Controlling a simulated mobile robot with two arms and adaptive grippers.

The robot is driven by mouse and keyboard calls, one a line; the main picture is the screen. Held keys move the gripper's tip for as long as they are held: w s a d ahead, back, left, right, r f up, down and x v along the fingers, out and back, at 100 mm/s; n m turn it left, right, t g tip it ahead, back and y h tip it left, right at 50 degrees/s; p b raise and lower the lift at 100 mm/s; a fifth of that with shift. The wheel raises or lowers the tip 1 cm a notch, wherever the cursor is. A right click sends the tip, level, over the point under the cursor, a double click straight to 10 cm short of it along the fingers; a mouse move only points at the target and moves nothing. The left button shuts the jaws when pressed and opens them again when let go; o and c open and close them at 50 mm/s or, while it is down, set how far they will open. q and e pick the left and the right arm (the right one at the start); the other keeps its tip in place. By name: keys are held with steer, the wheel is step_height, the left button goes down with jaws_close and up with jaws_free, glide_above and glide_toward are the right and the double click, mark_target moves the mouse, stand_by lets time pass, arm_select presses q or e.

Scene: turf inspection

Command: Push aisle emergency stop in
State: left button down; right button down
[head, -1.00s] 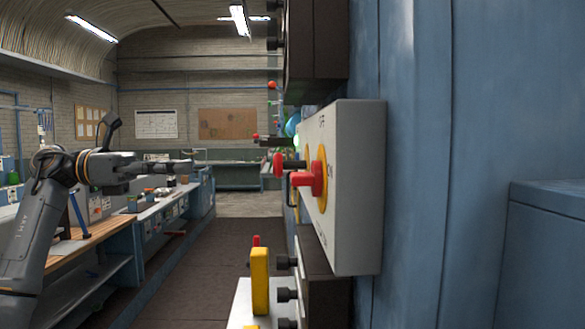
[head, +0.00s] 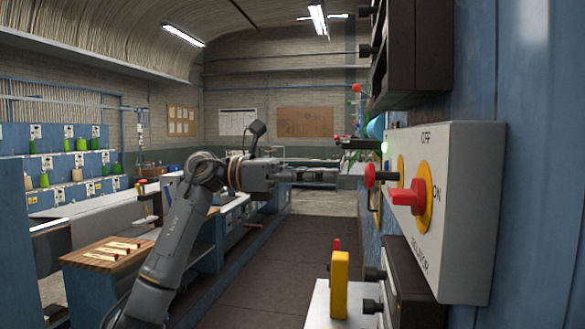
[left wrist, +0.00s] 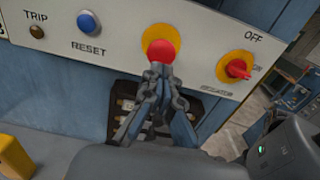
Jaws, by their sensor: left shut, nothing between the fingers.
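The emergency stop is a red mushroom button on a yellow round base, on a pale control panel (head: 462,215). In the left wrist view the red button (left wrist: 161,50) is at top centre, and in the head view it shows side-on (head: 370,176), standing out from the panel. My left gripper (head: 318,176) points at the panel from the left, shut and empty. In the left wrist view its fingertips (left wrist: 158,68) overlap the button's lower edge. The head view suggests a small gap; contact cannot be told. My right gripper is in neither view.
A red isolator knob on a yellow plate (head: 408,194) sits right of the button in the wrist view. A blue reset button (left wrist: 88,22) and a trip lamp (left wrist: 37,31) are left of it. A yellow block (head: 340,284) stands lower down. The aisle floor (head: 285,262) is clear.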

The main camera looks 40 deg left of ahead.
mark_target(382, 176)
arm_select(q)
steer(key=p+x, duration=0.1)
steer(key=x, duration=0.3)
